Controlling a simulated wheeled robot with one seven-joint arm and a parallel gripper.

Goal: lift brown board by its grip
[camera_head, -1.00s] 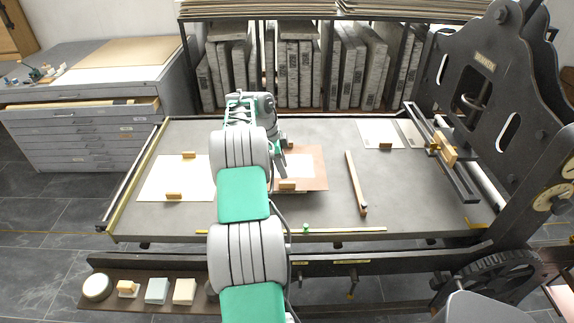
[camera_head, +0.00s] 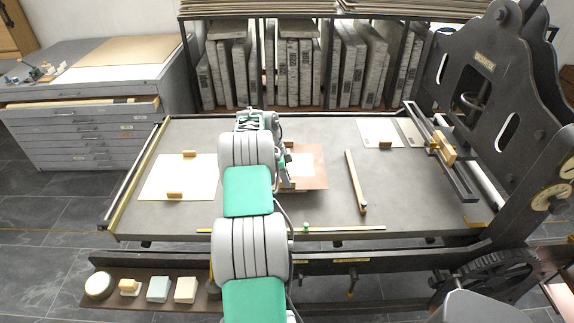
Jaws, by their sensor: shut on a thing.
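The brown board (camera_head: 315,178) lies over the grey press bed (camera_head: 330,215), right of my arm, with a white sheet (camera_head: 303,166) on it. Its left part is hidden behind my arm. A small wooden grip (camera_head: 288,183) shows at its near edge. My gripper (camera_head: 283,177) is at the board's left side, beside this grip, and is shut. My arm hides most of the fingers and what lies between them. I cannot tell whether the board is raised off the bed.
A white sheet (camera_head: 160,178) with two wooden grips lies left of my arm. A wooden bar (camera_head: 355,180) lies to the right. More sheets (camera_head: 379,132) lie at the back right, near the press frame (camera_head: 500,75). Blocks (camera_head: 158,290) stand on the front shelf.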

